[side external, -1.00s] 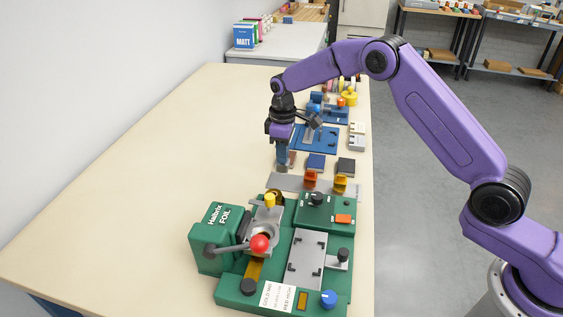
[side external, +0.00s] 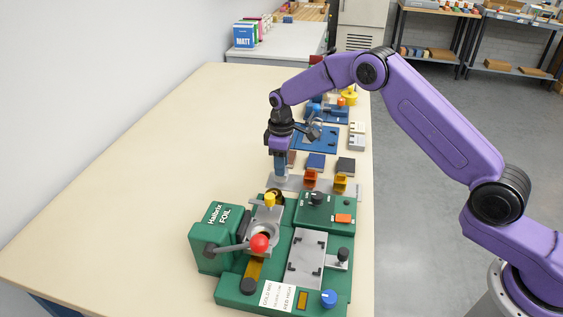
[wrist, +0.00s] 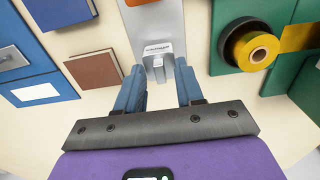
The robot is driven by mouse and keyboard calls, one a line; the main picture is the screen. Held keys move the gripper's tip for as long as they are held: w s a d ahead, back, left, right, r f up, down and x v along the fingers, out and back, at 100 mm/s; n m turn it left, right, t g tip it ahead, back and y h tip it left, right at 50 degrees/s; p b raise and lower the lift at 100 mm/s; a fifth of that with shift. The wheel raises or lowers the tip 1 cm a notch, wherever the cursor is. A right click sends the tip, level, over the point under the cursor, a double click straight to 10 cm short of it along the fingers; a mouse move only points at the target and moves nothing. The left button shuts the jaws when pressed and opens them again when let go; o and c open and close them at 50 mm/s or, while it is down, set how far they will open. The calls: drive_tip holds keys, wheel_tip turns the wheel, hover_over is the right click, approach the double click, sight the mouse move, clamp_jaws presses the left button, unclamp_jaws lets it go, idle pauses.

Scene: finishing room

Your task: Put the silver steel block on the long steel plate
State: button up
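The long steel plate (side external: 290,185) lies flat on the table behind the green foil machine; it also shows in the wrist view (wrist: 155,20). My gripper (side external: 281,178) points down at the plate's left end. Its two blue fingers (wrist: 160,78) are apart in the wrist view. A small silver piece (wrist: 158,68), which looks like the silver steel block, shows between the fingertips at the plate's end. I cannot tell whether the fingers press on it or whether it rests on the plate. The fingers hide it in the side view.
Orange stops (side external: 311,178) stand on the plate to the right of my gripper. A brown block (wrist: 95,70), a navy block (side external: 316,161) and a dark block (side external: 346,165) lie behind the plate. The green foil machine (side external: 320,212) is close in front. The table's left side is clear.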

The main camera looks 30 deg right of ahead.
wheel_tip(320, 180, up, 12)
drive_tip(key=shift+r, duration=0.15)
idle(0.5)
drive_tip(key=s+a+r+n, duration=0.1)
drive_tip(key=s+a+r, duration=0.15)
drive_tip(key=s, duration=0.85)
drive_tip(key=s+a+r+n, duration=0.1)
drive_tip(key=s+r, duration=0.3)
drive_tip(key=s, duration=0.6)
drive_tip(key=s+d+f, duration=0.1)
drive_tip(key=s+d, duration=0.5)
drive_tip(key=s, duration=0.6)
drive_tip(key=s+d+f+n, duration=0.1)
drive_tip(key=s+d, duration=0.5)
drive_tip(key=s, duration=0.6)
drive_tip(key=shift+f+n, duration=0.3)
drive_tip(key=shift+f, duration=0.2)
